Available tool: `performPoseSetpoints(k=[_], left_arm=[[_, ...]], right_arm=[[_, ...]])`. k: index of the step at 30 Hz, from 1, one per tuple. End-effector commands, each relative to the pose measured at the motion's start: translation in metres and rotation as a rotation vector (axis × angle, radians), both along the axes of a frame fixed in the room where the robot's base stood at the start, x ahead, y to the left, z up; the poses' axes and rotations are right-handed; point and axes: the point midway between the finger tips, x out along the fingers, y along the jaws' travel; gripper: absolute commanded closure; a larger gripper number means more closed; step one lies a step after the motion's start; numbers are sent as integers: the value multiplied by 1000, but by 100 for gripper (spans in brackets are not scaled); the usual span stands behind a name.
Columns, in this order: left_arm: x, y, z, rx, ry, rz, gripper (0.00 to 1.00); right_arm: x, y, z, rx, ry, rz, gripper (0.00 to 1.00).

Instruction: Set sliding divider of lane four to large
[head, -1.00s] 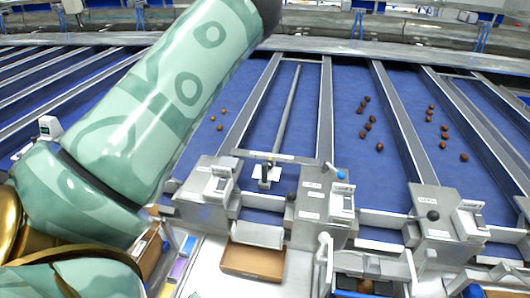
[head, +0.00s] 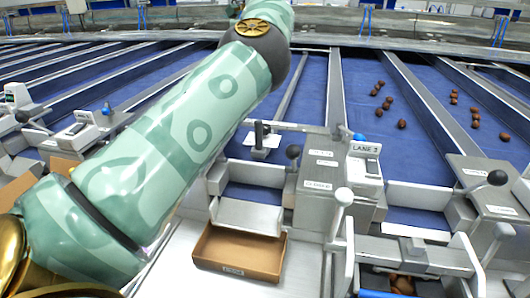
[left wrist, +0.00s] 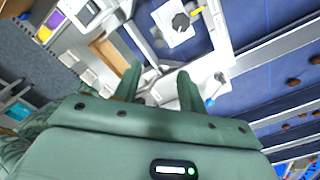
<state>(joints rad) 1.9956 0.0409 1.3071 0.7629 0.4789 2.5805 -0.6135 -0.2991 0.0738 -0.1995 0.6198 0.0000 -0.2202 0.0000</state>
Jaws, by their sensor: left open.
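A divider assembly stands at the near end of a blue lane left of centre in the head view: a black upright handle (head: 260,136) on a white carriage, with a long grey bar (head: 292,88) running up the lane. I cannot read this lane's number. The console (head: 318,185) to its right carries a LANE 3 label (head: 365,148). My left arm crosses the head view and hides the lane left of the bar. My left gripper (left wrist: 158,88) is open and empty in the left wrist view, below a white block with a dark knob (left wrist: 181,22). My right gripper is not in view.
An empty cardboard box (head: 238,252) sits in front of the lane end. Consoles with black ball knobs (head: 497,177) stand along the lane ends. Brown dates (head: 388,100) lie on blue lanes at right. White tubular rails (head: 342,210) stand at the front.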

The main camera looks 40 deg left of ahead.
Motion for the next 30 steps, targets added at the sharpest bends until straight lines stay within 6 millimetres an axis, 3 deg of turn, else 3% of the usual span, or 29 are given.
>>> performPoseSetpoints(k=[8,21,30], left_arm=[[3,-1,-34,0,7,1,59],[2,-1,-143,0,8,2,59],[1,0,-171,1,5,0,59]], right_arm=[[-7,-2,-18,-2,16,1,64],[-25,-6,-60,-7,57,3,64],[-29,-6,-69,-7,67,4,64]])
